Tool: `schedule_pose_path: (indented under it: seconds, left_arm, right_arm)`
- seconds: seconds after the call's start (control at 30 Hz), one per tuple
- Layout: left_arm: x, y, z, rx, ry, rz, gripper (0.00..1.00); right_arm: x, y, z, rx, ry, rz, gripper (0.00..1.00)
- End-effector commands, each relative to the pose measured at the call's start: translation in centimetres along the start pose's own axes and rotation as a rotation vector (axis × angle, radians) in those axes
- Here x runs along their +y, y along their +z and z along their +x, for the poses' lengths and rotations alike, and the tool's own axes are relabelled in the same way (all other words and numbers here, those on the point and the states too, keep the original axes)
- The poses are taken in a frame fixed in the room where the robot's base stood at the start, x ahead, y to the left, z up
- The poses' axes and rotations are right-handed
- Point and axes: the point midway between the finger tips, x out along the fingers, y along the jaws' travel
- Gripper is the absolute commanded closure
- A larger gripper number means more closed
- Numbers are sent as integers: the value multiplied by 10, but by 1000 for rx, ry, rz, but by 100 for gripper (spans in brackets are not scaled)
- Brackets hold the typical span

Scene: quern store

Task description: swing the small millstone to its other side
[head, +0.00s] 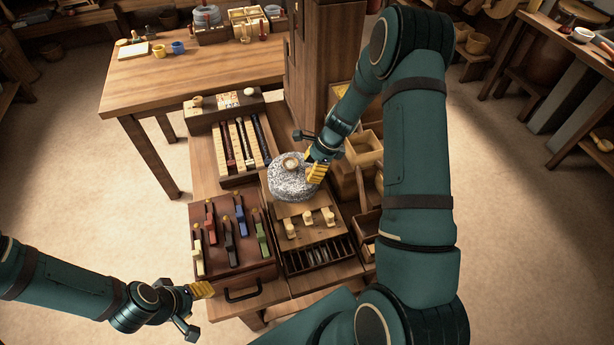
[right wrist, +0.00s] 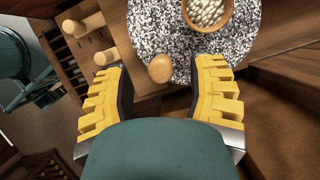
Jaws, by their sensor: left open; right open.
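The small millstone (head: 290,181) is a speckled grey-white round stone on the wooden bench, with a small bowl-like hopper (head: 291,163) of pale grains at its top. It also shows in the right wrist view (right wrist: 160,40), where a round wooden handle knob (right wrist: 160,68) stands near its edge. My right gripper (head: 314,173) is at the stone's right side. Its yellow fingers (right wrist: 160,90) are open, with the knob just ahead between them and not gripped. My left gripper (head: 203,289) is open and empty at lower left, near the drawer front, far from the stone.
A tray with coloured levers (head: 230,240) lies left of the stone, and a board with several pale pegs (head: 310,224) lies in front of it. A slotted rack (head: 240,145) sits behind left. A tall wooden cabinet (head: 320,60) and boxes (head: 364,150) crowd the right.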

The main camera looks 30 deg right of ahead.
Motion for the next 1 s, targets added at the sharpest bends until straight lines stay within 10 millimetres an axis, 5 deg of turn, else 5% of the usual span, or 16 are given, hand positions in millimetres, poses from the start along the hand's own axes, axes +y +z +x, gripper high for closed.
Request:
schedule_pose_path:
  seconds: [0.2,0.63,0.8,1.0]
  left_arm:
    - [-2,2,5,-5,0,1,48]
    - [-2,3,6,-6,1,2,48]
    - [-2,3,6,-6,1,2,48]
    - [-2,3,6,-6,1,2,48]
  right_arm:
    - [0,0,28,0,1,-2,44]
    - [0,0,35,0,0,-2,42]
    - [0,0,35,0,0,-2,100]
    - [0,0,35,0,0,-2,100]
